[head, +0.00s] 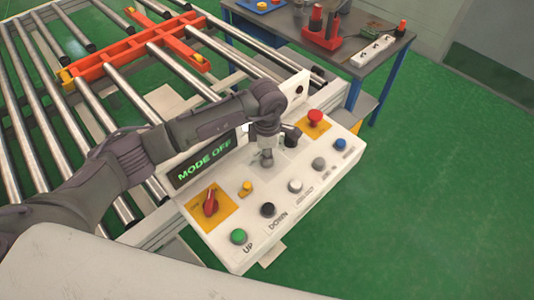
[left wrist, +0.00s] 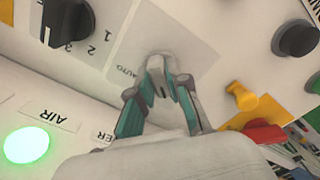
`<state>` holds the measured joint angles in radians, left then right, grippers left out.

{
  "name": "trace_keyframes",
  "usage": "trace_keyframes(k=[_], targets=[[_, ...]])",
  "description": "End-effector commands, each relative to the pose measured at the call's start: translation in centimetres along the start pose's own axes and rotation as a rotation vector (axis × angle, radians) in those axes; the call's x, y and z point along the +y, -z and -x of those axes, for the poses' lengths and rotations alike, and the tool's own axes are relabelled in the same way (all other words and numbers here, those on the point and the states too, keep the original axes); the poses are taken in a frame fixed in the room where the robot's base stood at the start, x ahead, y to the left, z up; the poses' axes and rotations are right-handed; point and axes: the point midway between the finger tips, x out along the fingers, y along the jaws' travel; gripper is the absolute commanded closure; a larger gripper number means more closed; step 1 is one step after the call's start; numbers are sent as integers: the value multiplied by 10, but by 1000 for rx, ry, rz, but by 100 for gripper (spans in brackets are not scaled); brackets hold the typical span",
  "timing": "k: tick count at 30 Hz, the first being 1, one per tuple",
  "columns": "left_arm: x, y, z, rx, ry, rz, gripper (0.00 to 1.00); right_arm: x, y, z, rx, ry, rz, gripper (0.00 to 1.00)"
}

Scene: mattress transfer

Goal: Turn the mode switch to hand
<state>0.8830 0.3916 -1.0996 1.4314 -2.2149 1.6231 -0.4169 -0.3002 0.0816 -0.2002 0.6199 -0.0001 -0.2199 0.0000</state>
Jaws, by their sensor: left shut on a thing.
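The mode switch sits on the sloped white control panel (head: 225,238), on a grey label plate. My left gripper (head: 267,153) reaches down onto it from above and covers most of it in the head view. In the left wrist view the fingers of my left gripper (left wrist: 165,88) are closed together on the small pale switch (left wrist: 157,61). The word AUTO shows beside it; the other position labels are hidden or too blurred to read. The panel display (head: 203,160) reads MODE OFF in green. My right gripper is not in view.
A black selector knob (left wrist: 68,20) marked 1, 2, 3 is close beside. A red emergency button (head: 315,117), a red rotary switch (head: 211,202), a yellow knob (head: 246,188) and several push buttons share the panel. A roller conveyor (head: 110,86) lies behind; a tool table (head: 290,32) stands farther back.

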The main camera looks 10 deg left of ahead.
Motion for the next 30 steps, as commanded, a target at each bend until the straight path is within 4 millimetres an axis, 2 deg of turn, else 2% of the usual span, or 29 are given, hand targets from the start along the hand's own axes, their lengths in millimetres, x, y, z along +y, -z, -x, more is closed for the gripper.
trace_keyframes(k=[8,24,30], targets=[[1,0,-4,0,-4,-72,100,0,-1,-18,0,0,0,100],[1,0,-7,2,-6,-515,100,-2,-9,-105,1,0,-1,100],[1,0,-5,1,-5,-670,100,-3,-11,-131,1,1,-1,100]])
